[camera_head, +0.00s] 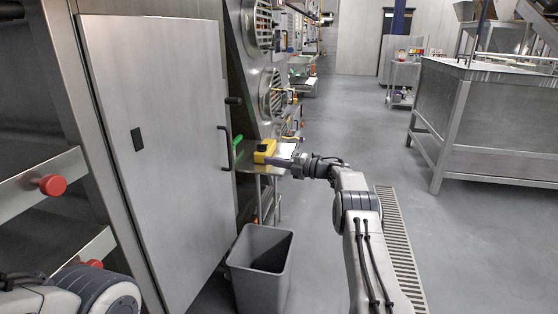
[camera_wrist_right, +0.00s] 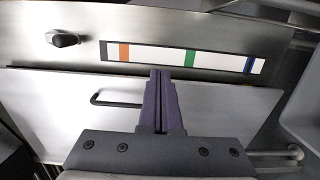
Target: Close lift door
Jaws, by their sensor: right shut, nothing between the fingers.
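A large steel door (camera_head: 165,150) stands at the left in the head view, with a small dark square on its face. A black bar handle (camera_head: 226,147) is near its right edge. Its panel appears to stand at an angle to the frame; I cannot tell how far open it is. My right gripper (camera_head: 272,161) is shut and empty, pointing left, right of the handle. In the right wrist view, the shut fingers (camera_wrist_right: 158,75) are in front of a steel panel with a black handle (camera_wrist_right: 112,100); contact is unclear. My left gripper is out of frame.
A grey bin (camera_head: 260,272) stands on the floor below my right gripper. A yellow box (camera_head: 264,149) is beside the gripper. A rack with red knobs (camera_head: 52,185) is at the left.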

